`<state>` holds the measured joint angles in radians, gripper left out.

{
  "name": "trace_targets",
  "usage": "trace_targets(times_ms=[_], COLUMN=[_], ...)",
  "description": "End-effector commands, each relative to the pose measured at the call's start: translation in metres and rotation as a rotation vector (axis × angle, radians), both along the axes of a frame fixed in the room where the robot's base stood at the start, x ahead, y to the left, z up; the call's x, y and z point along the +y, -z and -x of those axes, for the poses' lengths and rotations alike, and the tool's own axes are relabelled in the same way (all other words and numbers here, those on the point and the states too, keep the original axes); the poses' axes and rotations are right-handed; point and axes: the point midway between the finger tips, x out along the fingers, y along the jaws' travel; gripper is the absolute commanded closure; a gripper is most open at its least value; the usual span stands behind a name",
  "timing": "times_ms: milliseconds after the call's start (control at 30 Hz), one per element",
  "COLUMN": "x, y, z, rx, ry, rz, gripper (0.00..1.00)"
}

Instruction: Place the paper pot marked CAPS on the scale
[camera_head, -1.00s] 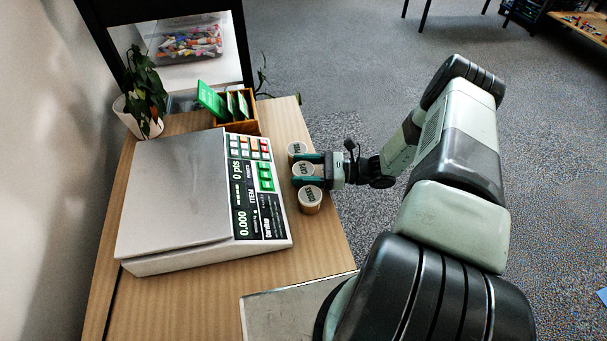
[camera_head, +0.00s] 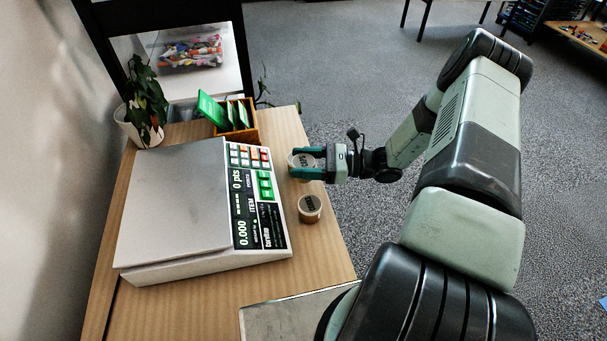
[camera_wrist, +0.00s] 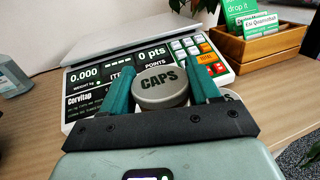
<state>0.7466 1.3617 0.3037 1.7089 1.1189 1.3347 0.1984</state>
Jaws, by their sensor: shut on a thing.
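The pot marked CAPS (camera_wrist: 160,86) is between the two teal fingers of my gripper (camera_wrist: 162,92) in the wrist view, its dark lettering facing up. In the head view my gripper (camera_head: 306,163) is shut on this pot (camera_head: 303,160), at the right of the scale (camera_head: 175,195) and apart from it. The pot appears raised a little above the table. The scale has a bare grey plate, and its display reads 0.000. The scale also shows behind the pot in the wrist view (camera_wrist: 140,52).
Another lidded pot (camera_head: 310,207) stands on the wooden table (camera_head: 200,296), nearer the front. A third pot is mostly hidden by my gripper; a pale rim (camera_wrist: 232,94) shows beside the right finger. A wooden box with green cards (camera_head: 240,132) and a potted plant (camera_head: 145,105) stand behind the scale.

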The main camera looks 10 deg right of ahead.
Motion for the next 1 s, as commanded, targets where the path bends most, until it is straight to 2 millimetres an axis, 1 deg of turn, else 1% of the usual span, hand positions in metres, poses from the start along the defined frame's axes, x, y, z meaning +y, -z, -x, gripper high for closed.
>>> trace_targets(times_ms=[33, 100, 200, 367, 467, 567, 667, 700, 733, 767, 800, 900, 1000], x=[0.000, 0.000, 0.000, 0.001, 0.013, 0.041, 0.082, 0.101, 0.115, 0.129, 0.147, 0.188, 0.220], y=[-0.010, -0.021, -0.031, -0.038, -0.044, -0.058, -0.079, -0.087, -0.094, -0.100, -0.107, -0.124, -0.136], z=[0.000, 0.000, 0.000, 0.000, -0.004, -0.013, -0.020, -0.022, -0.023, -0.023, -0.023, -0.017, -0.009], rx=[-0.002, -0.002, -0.001, 0.000, -0.005, -0.012, -0.017, -0.020, -0.020, -0.019, -0.019, -0.016, -0.009], ry=[0.000, 0.000, 0.000, -0.001, -0.003, -0.005, -0.007, -0.007, -0.006, -0.007, -0.007, -0.007, -0.008], rz=[0.001, 0.001, 0.000, 0.000, -0.003, -0.009, -0.018, -0.019, -0.020, -0.022, -0.022, -0.017, -0.012], gripper=[0.69, 0.69, 0.69, 0.69, 0.69, 0.69, 0.69, 0.69, 0.69, 0.69, 0.69, 0.69, 0.69])
